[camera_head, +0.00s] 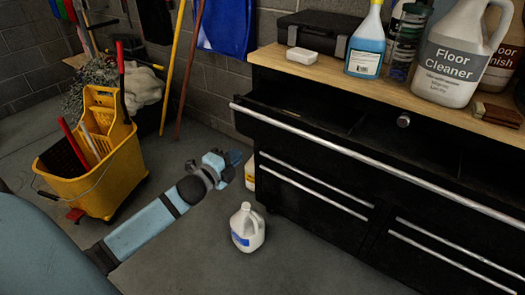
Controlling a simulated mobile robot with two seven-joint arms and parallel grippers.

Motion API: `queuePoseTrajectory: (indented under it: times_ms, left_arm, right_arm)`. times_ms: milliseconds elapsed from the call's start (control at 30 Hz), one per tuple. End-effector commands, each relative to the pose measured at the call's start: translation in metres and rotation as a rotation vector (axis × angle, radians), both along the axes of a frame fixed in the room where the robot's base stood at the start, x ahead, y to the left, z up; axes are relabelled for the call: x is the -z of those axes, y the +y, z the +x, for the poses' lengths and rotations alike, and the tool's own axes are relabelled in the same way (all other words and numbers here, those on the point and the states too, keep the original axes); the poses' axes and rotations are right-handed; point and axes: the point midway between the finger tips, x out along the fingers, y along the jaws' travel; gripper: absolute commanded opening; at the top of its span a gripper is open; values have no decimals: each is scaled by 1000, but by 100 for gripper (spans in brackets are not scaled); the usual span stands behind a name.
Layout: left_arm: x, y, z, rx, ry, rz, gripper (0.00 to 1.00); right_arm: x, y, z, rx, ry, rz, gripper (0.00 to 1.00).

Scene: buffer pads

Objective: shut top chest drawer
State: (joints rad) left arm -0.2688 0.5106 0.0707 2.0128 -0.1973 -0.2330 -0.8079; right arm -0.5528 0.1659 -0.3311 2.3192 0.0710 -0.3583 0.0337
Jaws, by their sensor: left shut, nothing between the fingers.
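The black tool chest (310,204) stands at the right under a wooden top. Its top drawer (350,149) is pulled out, and its dark inside shows behind a long silver front edge. A round lock (404,120) shows on the chest above the drawer. My left gripper (236,160) is to the left of the chest, below and apart from the left end of the drawer front. It is shut and empty. My right gripper is not in view.
A white jug (247,232) stands on the floor below my left gripper, with another container (250,178) behind it. A yellow mop bucket (90,165) is at the left. Bottles and a floor cleaner jug (452,60) crowd the wooden top (275,58).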

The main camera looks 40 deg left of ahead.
Motion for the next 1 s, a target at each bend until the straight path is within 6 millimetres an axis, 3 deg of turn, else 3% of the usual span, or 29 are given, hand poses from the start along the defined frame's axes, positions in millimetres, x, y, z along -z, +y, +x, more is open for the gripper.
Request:
queuePoseTrajectory:
  times_ms: [33, 267, 800, 1000]
  left_arm:
    - [5, 4, 3, -1, -13, 26, 0]
    - [-1, 8, 17, -3, -30, 62, 0]
    - [0, 8, 115, -3, -29, 59, 0]
    - [0, 8, 138, -3, -27, 58, 0]
  right_arm:
    - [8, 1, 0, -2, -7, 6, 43]
    - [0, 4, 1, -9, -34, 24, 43]
    - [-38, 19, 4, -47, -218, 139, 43]
    - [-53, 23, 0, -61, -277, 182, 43]
